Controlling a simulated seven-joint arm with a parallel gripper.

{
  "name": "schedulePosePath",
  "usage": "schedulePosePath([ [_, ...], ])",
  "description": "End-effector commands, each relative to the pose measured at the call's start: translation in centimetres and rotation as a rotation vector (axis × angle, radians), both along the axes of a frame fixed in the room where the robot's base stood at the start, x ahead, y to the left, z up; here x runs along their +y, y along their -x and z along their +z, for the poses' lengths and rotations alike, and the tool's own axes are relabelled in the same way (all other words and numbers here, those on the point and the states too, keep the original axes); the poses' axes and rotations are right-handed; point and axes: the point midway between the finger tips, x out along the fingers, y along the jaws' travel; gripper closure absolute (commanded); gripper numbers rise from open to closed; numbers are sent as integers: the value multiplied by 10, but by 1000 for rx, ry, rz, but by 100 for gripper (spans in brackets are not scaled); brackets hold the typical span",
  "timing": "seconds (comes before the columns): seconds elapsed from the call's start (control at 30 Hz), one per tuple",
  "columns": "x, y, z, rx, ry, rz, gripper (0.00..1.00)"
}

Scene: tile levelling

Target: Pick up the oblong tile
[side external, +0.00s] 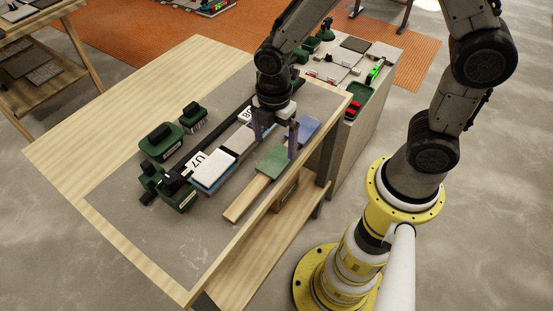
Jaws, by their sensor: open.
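My gripper (275,146) is open above the right part of the worktable, its two fingers pointing down and apart, with nothing seen between them. A green oblong tile (273,163) lies just below it, near the right finger, on or against a wooden strip. A blue tile (308,128) lies to the right of that finger. A white-topped tile with a blue side (212,169) and a light grey tile (239,139) lie to the left. Several pieces are oblong, and I cannot tell which one the task names. The gripper hides part of the row behind it.
A label marked U7 (196,161) lies beside a dark rail. The wooden strip (246,199) runs along the front. The near left surface is clear. A side bench holds small tools.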

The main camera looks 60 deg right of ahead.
Motion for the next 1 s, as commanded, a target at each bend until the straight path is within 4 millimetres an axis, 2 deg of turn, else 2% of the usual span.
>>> schedulePosePath([
  [0.17, -1, 1, -14, 3, 1, -1, 0],
  [0.4, -3, 1, -47, 3, 1, -1, 0],
  [0.53, -3, 0, -54, 0, 0, 0, 0],
  [0.73, -3, 0, -54, -1, 0, 0, 0],
  [0.77, -3, 0, -54, -1, 0, 0, 4],
  [1.0, -3, 0, -54, -1, 0, 0, 47],
])
